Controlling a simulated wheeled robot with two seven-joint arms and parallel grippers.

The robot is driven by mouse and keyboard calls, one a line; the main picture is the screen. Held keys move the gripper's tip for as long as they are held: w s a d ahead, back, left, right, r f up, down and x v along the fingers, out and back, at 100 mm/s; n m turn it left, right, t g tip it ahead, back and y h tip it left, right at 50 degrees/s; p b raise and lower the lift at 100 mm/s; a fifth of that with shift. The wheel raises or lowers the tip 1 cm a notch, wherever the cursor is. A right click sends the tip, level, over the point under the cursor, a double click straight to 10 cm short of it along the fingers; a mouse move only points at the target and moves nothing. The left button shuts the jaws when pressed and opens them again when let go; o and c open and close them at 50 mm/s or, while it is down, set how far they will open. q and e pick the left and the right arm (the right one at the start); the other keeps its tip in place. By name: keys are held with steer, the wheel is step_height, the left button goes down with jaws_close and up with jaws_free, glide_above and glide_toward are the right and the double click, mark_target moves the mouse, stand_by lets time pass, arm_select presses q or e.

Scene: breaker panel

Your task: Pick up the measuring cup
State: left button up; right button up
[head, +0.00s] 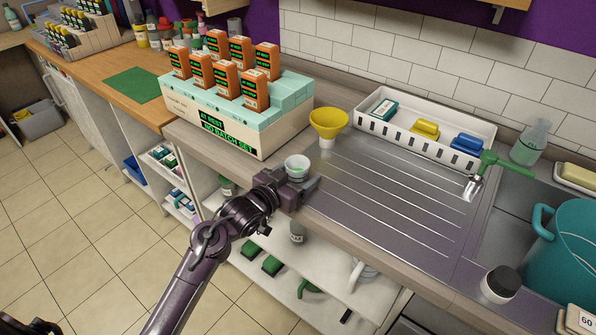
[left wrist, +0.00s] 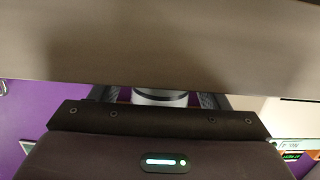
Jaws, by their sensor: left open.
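The measuring cup, a small pale cup (head: 297,166) with a greenish inside, stands upright on the counter near its front edge, left of the ribbed steel drainboard. My left gripper (head: 303,184) is open at the near side of the cup, and its body hides the cup's lower part. In the left wrist view a pale round piece of the cup (left wrist: 160,97) shows between the two spread fingers, with most of it hidden. I cannot tell whether the fingers touch it. My right gripper is not in view.
A yellow funnel (head: 328,122) stands just behind the cup. A breaker box with orange modules (head: 240,136) is to the left. A white basket (head: 436,138) stands at the back, and a teal pot (head: 562,255) at the right. The drainboard's middle (head: 390,205) is clear.

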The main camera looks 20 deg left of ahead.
arm_select(q)
steer(key=shift+x, duration=0.85)
steer(key=shift+a, duration=0.1)
steer(key=c, duration=1.1)
steer(key=shift+r, duration=0.1)
steer(key=shift+r, duration=9.85)
